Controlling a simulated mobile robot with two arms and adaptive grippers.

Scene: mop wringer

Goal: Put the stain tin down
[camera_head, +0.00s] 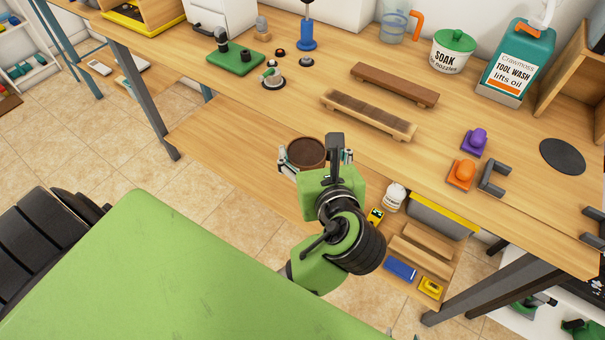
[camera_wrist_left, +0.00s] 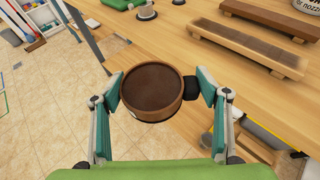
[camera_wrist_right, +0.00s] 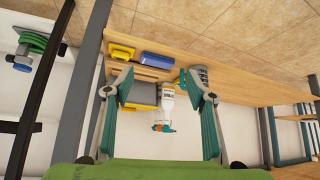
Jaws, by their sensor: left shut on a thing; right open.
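The stain tin is a round brown open tin (camera_head: 306,152) with a dark brown inside. It also shows in the left wrist view (camera_wrist_left: 151,92), upright between the fingers. My left gripper (camera_head: 315,157) is shut on it, with a small black piece between the tin and the right-hand finger in the left wrist view (camera_wrist_left: 158,84). In the head view the tin overlaps the workbench's (camera_head: 250,105) front edge; its height above the wood is unclear. My right gripper (camera_wrist_right: 159,86) is open and seems empty, with a white bottle (camera_wrist_right: 167,100) seen beyond its fingers.
Purple (camera_head: 474,140) and orange (camera_head: 461,174) items and a black disc (camera_head: 562,156) are at right. Bare wood lies left of the tin.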

